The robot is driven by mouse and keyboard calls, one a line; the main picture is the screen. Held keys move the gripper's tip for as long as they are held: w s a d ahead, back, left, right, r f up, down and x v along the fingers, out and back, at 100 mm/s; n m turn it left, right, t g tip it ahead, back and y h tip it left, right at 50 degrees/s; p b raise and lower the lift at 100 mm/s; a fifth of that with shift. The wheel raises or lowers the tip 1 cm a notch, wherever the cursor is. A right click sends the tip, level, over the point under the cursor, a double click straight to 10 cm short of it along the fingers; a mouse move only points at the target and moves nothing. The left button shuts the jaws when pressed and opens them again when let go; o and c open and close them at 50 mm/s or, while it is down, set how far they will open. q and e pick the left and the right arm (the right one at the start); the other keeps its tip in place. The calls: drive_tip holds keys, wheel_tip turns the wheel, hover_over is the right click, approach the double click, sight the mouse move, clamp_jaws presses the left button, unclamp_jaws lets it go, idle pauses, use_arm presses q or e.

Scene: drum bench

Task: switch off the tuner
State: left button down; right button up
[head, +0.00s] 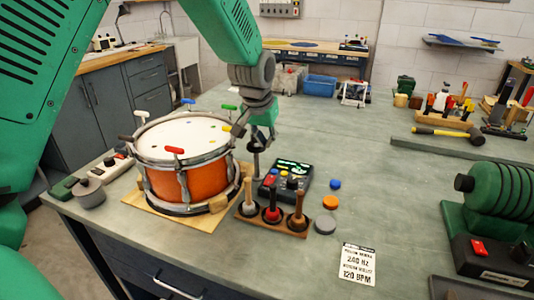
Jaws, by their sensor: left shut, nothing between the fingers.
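The tuner (296,187) is a small dark box on the bench to the right of the drum. Its display (294,167) is lit green, and small coloured controls sit below it. My left gripper (256,172) is shut and empty, pointing down beside the tuner's left edge, between it and the drum. I cannot tell whether its tip touches the tuner. My right gripper is not in view.
An orange snare drum (168,184) on a wooden board stands close left. A wooden rack (270,222) with several upright handles stands in front of the tuner. Small discs (330,202) and a printed card (357,263) lie to the right.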

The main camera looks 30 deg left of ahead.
sight(271, 177)
use_arm(q)
drive_tip(key=x, duration=1.1)
drive_tip(key=shift+s+d+f+b, duration=0.15)
drive_tip(key=shift+s+f+b, duration=0.1)
drive_tip(key=shift+b, duration=0.05)
drive_tip(key=shift+f, duration=0.55)
drive_tip(key=shift+w, duration=0.1)
drive_tip(key=shift+f+p, duration=0.2)
drive_tip(key=shift+p, duration=0.1)
drive_tip(key=shift+w+f, duration=0.1)
drive_tip(key=shift+f, duration=0.05)
